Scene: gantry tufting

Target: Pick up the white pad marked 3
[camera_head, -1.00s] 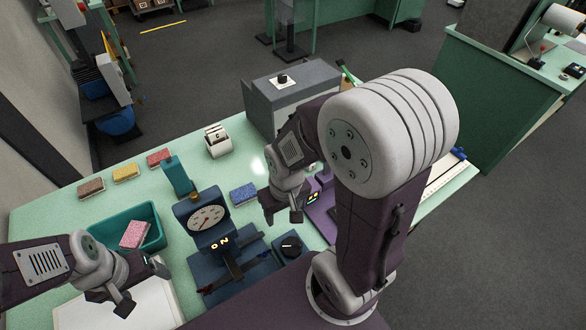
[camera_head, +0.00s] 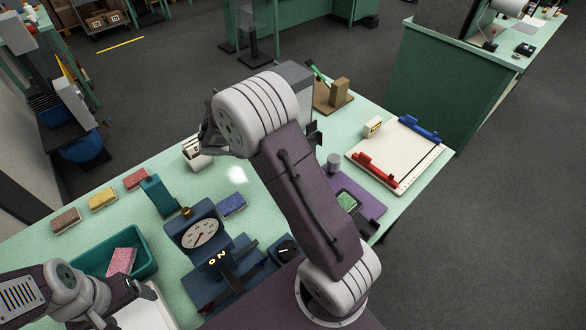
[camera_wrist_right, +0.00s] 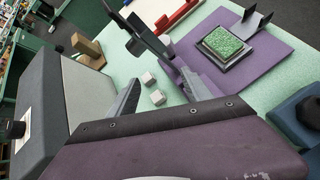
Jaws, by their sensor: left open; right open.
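I cannot read a 3 on any pad. Two small white blocks lie on the green table in the right wrist view, one (camera_wrist_right: 149,79) just behind the other (camera_wrist_right: 158,97). My right gripper (camera_wrist_right: 160,92) is open, with the blocks showing between its fingers; I cannot tell the height gap. My left gripper (camera_head: 122,303) is open and empty, low at the left beside the teal bin.
The teal bin (camera_head: 150,268) holds a pink sponge (camera_head: 121,261). A blue dial device (camera_head: 197,232) stands mid-table. A purple mat (camera_head: 370,207) bears a green pad (camera_head: 347,200). A white board (camera_head: 395,155) with red and blue clamps lies right. A grey box (camera_wrist_right: 60,85) is close left.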

